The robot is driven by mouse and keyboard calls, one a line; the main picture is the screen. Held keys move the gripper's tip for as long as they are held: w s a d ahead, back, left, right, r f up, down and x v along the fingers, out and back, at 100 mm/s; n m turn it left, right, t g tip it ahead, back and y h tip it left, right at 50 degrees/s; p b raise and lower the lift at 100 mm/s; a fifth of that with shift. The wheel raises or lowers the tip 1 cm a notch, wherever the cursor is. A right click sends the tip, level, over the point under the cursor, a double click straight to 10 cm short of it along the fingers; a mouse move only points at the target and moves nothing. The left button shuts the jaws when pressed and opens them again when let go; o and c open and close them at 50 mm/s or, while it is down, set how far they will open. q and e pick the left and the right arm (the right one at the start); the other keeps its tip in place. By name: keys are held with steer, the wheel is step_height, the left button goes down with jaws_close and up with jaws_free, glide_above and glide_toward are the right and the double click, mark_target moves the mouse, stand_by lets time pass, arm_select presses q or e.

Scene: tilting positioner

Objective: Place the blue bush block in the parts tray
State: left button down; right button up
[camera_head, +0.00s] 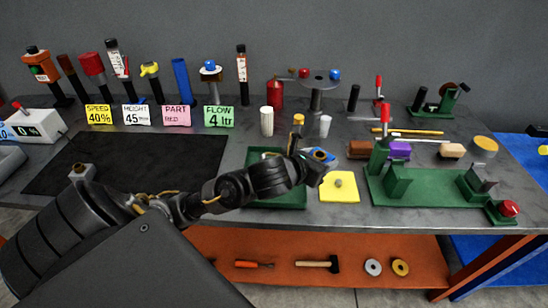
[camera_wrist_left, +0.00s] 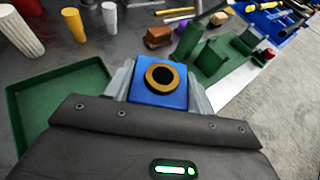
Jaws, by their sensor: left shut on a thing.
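The blue bush block (camera_head: 320,154), with a brass-coloured ring around a dark hole, is held in my left gripper (camera_head: 316,166). In the left wrist view the blue block (camera_wrist_left: 160,90) sits between the two grey fingers, ring facing the camera. The green parts tray (camera_head: 256,158) lies at the front middle of the bench, partly hidden by my left arm. In the left wrist view the tray (camera_wrist_left: 45,82) is left of the block, and its visible floor is empty. The block is just right of the tray. My right gripper does not show.
A yellow pad (camera_head: 338,193) with a grey knob lies right of the tray. A green fixture (camera_head: 425,190) stands further right, with a red button (camera_head: 509,208). White and yellow cylinders (camera_head: 267,121) stand behind the tray. Coloured sign cards (camera_head: 176,116) and several tools line the back left.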

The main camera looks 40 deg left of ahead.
arm_select(q)
steer(key=s+a+m+h+p, duration=0.1)
steer(key=s+a+p, duration=0.1)
steer(key=s+a, duration=1.4)
steer(key=b+x, duration=0.2)
steer(key=x, duration=0.3)
steer(key=f+b+x, duration=0.1)
steer(key=b+x, duration=0.2)
steer(key=x, duration=0.3)
steer(key=f+b+x, duration=0.1)
steer(key=b+x, duration=0.2)
steer(key=x, duration=0.3)
steer(key=shift+s+a, duration=0.35)
steer(key=shift+w+f, duration=0.15)
steer(key=shift+f, duration=0.1)
steer(key=shift+d+f, duration=0.1)
steer(key=shift+w+f, duration=0.15)
step_height(320, 180, down, 3)
steer(key=shift+r+p, duration=0.1)
steer(key=shift+p, duration=0.25)
steer(key=shift+f, duration=0.2)
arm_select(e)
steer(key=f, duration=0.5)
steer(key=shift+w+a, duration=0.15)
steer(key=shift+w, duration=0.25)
